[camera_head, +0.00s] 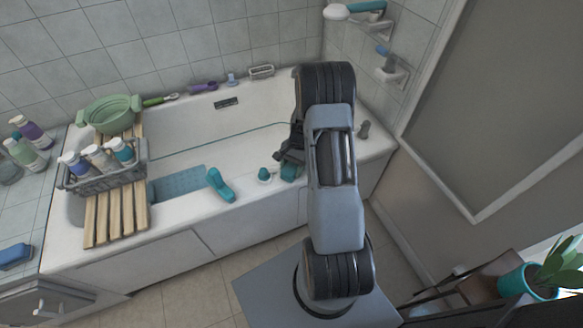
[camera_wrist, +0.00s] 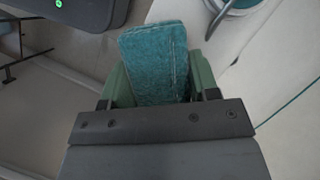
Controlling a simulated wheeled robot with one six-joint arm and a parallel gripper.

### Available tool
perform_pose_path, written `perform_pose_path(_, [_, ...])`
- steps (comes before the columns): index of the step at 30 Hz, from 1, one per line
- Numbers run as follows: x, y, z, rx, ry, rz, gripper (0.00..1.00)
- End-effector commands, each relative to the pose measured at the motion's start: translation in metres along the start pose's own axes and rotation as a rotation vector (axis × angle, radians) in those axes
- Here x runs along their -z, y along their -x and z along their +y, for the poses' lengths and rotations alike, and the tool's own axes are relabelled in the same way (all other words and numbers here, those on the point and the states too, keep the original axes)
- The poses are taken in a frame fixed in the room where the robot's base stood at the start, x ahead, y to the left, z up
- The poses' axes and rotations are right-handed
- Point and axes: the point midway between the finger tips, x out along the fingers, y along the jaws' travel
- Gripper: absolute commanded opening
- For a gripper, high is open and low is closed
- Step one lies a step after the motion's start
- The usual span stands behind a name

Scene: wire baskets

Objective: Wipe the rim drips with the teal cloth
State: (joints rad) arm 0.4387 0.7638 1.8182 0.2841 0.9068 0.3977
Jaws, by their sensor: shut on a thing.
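The folded teal cloth (camera_wrist: 156,62) is between the two green fingers of my gripper (camera_wrist: 160,85) in the wrist view. My gripper is shut on it. In the head view the cloth (camera_head: 290,172) shows as a small teal patch at the bathtub's front rim (camera_head: 245,197), below my gripper (camera_head: 287,158). I cannot tell whether the cloth touches the rim. No drips can be made out on the rim. My arm hides part of the tub's right end.
A small teal-and-white item (camera_head: 264,175) stands on the front rim just left of the cloth. A teal bottle-like item (camera_head: 220,186) lies further left. A wooden rack (camera_head: 101,222) with a wire basket (camera_head: 105,178) of bottles spans the tub's left end.

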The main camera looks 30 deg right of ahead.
Motion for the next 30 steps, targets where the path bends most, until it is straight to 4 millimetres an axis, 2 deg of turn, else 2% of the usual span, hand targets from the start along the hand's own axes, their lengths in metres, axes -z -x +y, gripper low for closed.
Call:
perform_pose_path(17, [0.003,-0.004,0.001,0.000,0.000,0.000,0.36])
perform_pose_path(30, [0.029,0.007,0.022,0.001,-0.002,0.001,0.36])
